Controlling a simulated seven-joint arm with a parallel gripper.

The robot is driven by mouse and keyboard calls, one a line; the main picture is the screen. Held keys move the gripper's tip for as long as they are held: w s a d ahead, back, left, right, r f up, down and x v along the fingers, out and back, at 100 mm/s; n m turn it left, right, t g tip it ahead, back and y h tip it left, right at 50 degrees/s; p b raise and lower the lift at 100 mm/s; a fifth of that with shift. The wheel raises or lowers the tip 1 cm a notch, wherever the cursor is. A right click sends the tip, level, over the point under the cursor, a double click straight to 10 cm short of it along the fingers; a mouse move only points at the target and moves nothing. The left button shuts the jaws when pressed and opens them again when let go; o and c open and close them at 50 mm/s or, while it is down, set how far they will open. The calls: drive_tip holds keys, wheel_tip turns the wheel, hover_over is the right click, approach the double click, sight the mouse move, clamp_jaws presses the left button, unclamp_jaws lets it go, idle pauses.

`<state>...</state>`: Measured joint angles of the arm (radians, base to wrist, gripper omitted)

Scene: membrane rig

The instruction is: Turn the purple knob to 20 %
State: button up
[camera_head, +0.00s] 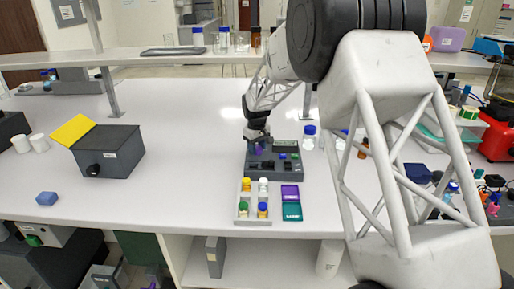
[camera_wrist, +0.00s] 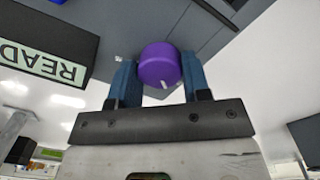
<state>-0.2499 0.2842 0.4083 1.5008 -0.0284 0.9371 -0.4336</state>
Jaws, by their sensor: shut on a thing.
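The purple knob (camera_wrist: 160,65) sits on the dark grey panel of the rig, with a white pointer mark on its near rim in the wrist view. My gripper (camera_wrist: 158,80) has its blue fingers on both sides of the knob and is shut on it. In the head view my gripper (camera_head: 257,138) is above the left back part of the rig (camera_head: 262,172), and the knob (camera_head: 258,149) shows as a small purple patch under it. The display (camera_wrist: 45,62) shows in the wrist view with the text READ, cut off. Any scale around the knob is not readable.
A tray (camera_head: 239,215) with several coloured-cap vials and a purple and a teal box (camera_head: 291,212) stand in front of the rig. Bottles (camera_head: 309,135) stand to its right. A grey box (camera_head: 118,150) with a yellow flap is at left. The table between is clear.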

sight(257, 148)
idle(0.3)
drive_tip(key=shift+f, duration=0.1)
drive_tip(key=o, duration=0.9)
drive_tip(key=shift+r, duration=0.25)
drive_tip(key=shift+r, duration=3.7)
